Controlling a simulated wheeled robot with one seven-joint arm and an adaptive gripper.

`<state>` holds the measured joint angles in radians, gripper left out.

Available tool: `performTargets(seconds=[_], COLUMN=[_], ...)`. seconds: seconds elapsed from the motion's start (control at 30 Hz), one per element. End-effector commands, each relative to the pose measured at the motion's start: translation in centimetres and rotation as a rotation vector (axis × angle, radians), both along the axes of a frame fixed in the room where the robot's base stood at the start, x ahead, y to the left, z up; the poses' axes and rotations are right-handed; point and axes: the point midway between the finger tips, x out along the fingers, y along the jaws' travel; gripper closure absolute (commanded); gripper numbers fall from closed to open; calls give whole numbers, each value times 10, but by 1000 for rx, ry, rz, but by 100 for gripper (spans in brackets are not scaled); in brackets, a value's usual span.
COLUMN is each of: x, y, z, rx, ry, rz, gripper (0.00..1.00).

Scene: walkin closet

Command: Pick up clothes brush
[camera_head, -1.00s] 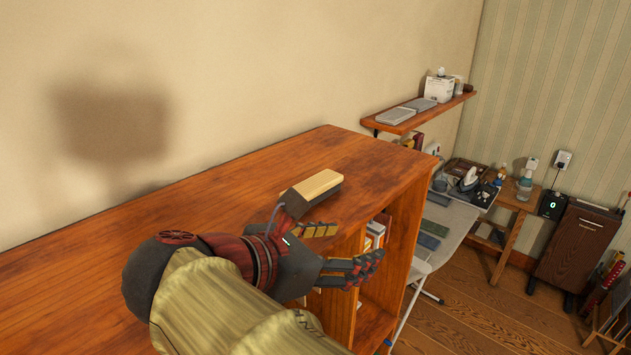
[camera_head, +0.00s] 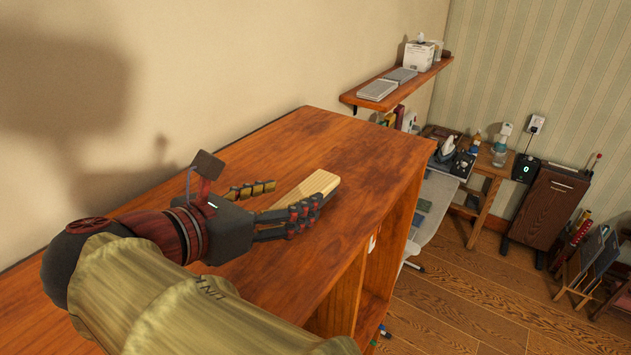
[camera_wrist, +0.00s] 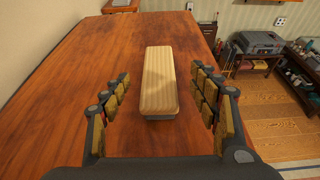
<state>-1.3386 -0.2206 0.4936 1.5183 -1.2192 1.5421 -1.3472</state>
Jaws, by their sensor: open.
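The clothes brush (camera_head: 310,189) is a pale wooden block with a ribbed top, lying on the wooden cabinet top near its front edge. In the wrist view the brush (camera_wrist: 159,80) lies lengthwise ahead, with a dark underside at its near end. My gripper (camera_head: 283,203) is open, low over the cabinet top, its fingers reaching toward the brush. In the head view the near finger hides part of the brush.
The cabinet top (camera_head: 345,150) is otherwise clear. Its front edge drops to open shelves close by. A wall shelf (camera_head: 395,85) with grey boxes and a tissue box is beyond. An ironing board (camera_head: 432,205) and a small dark cabinet (camera_head: 550,208) stand farther right.

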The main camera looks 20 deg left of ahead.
Motion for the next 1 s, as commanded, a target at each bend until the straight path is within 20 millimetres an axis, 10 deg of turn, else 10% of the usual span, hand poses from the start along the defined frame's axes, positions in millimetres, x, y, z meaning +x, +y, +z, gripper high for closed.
performTargets(seconds=[0.5,1.0], x=[54,57], y=[-13,-13], z=[-24,-25], rx=[0,1], ry=[1,1], rz=[-1,1], gripper=[39,52])
